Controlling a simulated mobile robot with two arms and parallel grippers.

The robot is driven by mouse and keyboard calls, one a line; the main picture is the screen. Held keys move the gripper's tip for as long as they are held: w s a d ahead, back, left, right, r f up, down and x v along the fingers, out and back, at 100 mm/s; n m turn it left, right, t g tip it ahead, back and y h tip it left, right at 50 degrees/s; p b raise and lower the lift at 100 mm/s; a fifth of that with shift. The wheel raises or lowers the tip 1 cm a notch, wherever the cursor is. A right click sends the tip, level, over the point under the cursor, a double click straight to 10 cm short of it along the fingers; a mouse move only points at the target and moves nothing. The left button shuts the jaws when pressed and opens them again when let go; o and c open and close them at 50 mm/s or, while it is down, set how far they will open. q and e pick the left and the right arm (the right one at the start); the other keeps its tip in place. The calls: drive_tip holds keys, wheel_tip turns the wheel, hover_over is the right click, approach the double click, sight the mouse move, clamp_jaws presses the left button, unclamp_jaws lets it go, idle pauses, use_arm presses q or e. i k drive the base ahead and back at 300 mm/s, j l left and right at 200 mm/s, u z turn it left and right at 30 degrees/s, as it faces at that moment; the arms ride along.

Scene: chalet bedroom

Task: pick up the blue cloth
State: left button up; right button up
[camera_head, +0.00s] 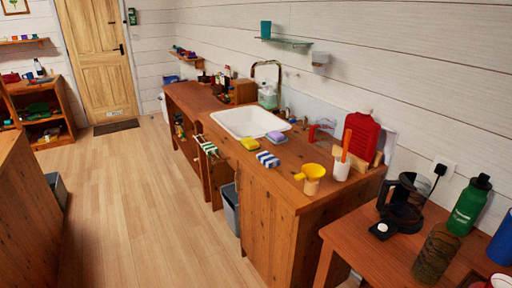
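A folded blue-and-white striped cloth (268,159) lies on the wooden counter (290,186), in front of the white sink. It is the only thing I see that looks like a blue cloth. A yellow sponge-like block (250,144) lies to its left and a lilac one (277,137) lies behind it. Neither of my grippers shows in the head view.
The sink (250,121) has a tall tap. A yellow scoop-like item (312,175) and a white utensil pot (341,171) stand right of the cloth. A green-striped towel (208,148) hangs at the counter front. A grey bin (231,207) stands below. The floor (150,210) is clear.

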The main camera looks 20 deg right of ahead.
sight(267, 159)
drive_tip(key=i+z, duration=0.25)
drive_tip(key=i, duration=0.2)
drive_tip(key=i+j+z, duration=0.25)
drive_tip(key=i, duration=0.25)
drive_tip(key=l, duration=0.1)
